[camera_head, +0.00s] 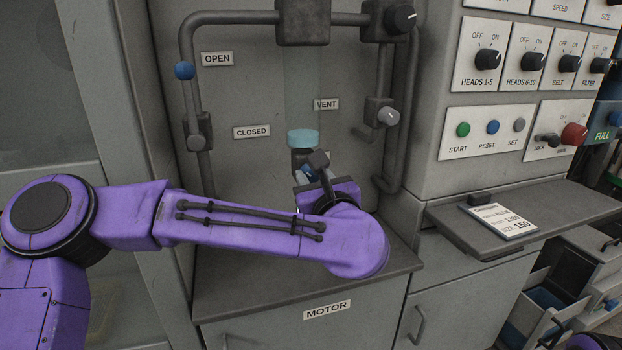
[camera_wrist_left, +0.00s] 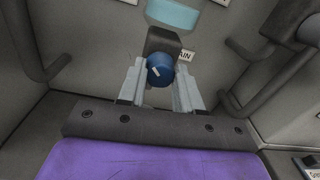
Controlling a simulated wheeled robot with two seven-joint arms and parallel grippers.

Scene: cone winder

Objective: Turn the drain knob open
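The drain knob (camera_wrist_left: 160,70) is a round blue knob with a pale pointer mark, below a dark block in the left wrist view. A label ending in "AIN" (camera_wrist_left: 186,55) is partly hidden beside it. My left gripper (camera_wrist_left: 160,78) has one grey finger on each side of the knob, and both fingers appear to touch it. In the head view my left gripper (camera_head: 318,172) is beneath the pale cyan tube end, and my own arm hides the knob. The pointer's exact setting is hard to read. My right gripper is out of view.
Pipes frame the panel, with a blue-ball lever (camera_head: 185,70) by the OPEN label (camera_head: 217,59) and a vent knob (camera_head: 388,117) at right. The motor cabinet top (camera_head: 235,290) lies below my arm. A control panel (camera_head: 500,130) and a shelf (camera_head: 480,225) stand at right.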

